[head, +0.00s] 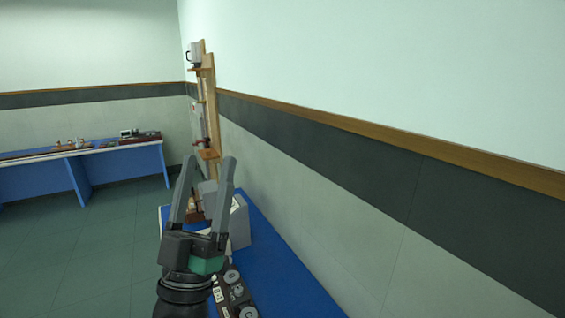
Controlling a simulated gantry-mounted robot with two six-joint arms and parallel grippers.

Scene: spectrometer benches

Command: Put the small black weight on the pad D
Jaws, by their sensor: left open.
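My left gripper (208,162) points upward with its two grey fingers spread apart, open and empty. It is in front of a blue bench (285,275) along the right wall and covers part of what stands there. I cannot make out the small black weight or pad D in the head view. My right gripper is not in view.
A grey box (240,225) stands on the blue bench behind my gripper. A dark panel with round light knobs (233,292) lies nearer. A tall wooden rack (211,100) holds a mug (194,55) on its top shelf. Another blue bench (110,165) with small items stands far left.

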